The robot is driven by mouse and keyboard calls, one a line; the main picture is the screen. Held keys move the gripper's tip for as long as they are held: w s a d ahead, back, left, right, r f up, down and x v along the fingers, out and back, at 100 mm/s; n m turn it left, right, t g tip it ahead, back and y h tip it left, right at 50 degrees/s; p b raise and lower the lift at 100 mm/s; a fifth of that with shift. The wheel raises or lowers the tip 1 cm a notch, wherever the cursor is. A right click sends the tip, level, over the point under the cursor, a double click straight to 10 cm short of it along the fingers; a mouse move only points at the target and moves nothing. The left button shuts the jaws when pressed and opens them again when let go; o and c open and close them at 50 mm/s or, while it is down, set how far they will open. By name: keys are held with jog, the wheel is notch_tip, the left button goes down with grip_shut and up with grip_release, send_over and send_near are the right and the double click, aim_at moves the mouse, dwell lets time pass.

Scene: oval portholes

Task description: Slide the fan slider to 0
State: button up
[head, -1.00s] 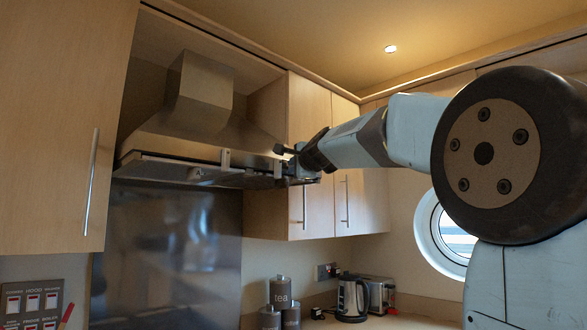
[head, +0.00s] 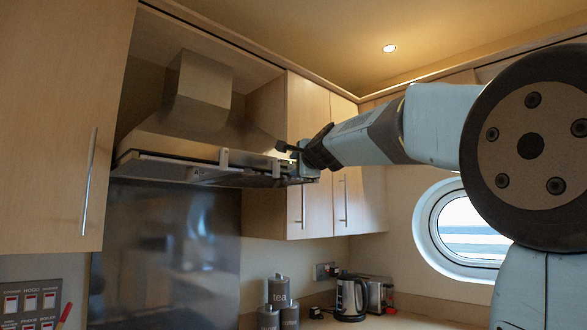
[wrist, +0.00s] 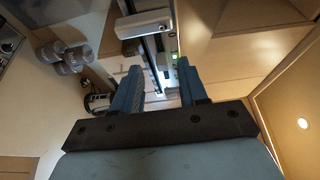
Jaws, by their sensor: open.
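The steel cooker hood (head: 200,120) hangs at the left in the head view, with a light strip (head: 195,173) along its lower front edge. Two small pale upright pieces stand on that edge, one near the middle (head: 223,157) and one near the right end (head: 277,167). I cannot tell which part is the fan slider. My gripper (head: 297,163) is at the right end of the hood front. In the wrist view its two blue fingers (wrist: 160,85) are apart, with a dark rail and a small green light (wrist: 175,56) beyond them. No held object shows between them.
Wall cupboards (head: 309,110) stand right behind my gripper, and another cupboard (head: 65,120) is left of the hood. A kettle (head: 350,298) and canisters (head: 279,292) stand on the counter below. A switch panel (head: 30,302) is at lower left.

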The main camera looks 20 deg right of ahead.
jog(key=s, duration=1)
jog(key=shift+s+d, duration=0.25)
jog(key=shift+d, duration=0.05)
jog(key=shift+f, duration=0.1)
